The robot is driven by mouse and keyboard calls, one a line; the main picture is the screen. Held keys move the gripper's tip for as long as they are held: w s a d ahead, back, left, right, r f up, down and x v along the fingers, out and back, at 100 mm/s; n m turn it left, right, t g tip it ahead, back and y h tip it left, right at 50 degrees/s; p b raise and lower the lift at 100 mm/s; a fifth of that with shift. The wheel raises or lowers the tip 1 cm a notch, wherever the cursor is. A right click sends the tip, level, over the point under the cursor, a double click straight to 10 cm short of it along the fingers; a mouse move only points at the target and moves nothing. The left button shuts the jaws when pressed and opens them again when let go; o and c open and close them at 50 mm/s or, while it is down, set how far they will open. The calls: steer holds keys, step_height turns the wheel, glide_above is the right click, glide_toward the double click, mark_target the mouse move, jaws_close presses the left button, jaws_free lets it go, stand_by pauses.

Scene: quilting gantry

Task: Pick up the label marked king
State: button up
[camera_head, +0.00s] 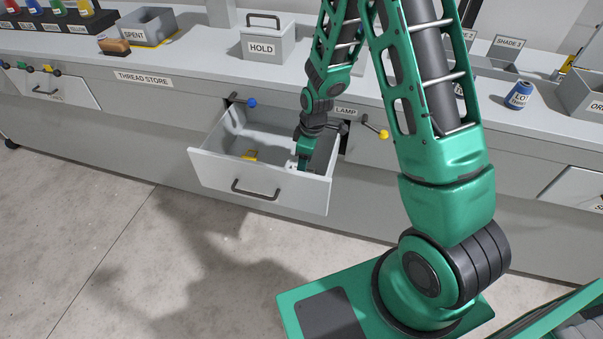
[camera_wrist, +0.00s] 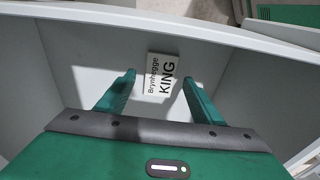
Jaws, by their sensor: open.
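The label marked KING (camera_wrist: 162,76) is a small white card with black text, "Brynhegge KING". It lies on the floor of the open drawer (camera_head: 258,186), near the drawer's front wall in the wrist view. My gripper (camera_wrist: 158,84) is open, its two green fingers apart on either side of the label's lower end in the picture. I cannot tell how far above the label the fingertips are. In the head view my gripper (camera_head: 304,160) reaches down into the right part of the drawer, and only a small white patch shows near it.
A yellow item (camera_head: 249,155) lies in the drawer, left of my gripper. The drawer walls stand close around. A grey HOLD box (camera_head: 262,45), a SPENT bin (camera_head: 140,24) and a blue spool (camera_head: 519,95) stand on the counter above. The floor in front is clear.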

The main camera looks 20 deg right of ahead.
steer(key=shift+f, duration=0.8)
steer(key=shift+w, duration=0.1)
steer(key=c, duration=1.1)
steer(key=shift+r, duration=0.1)
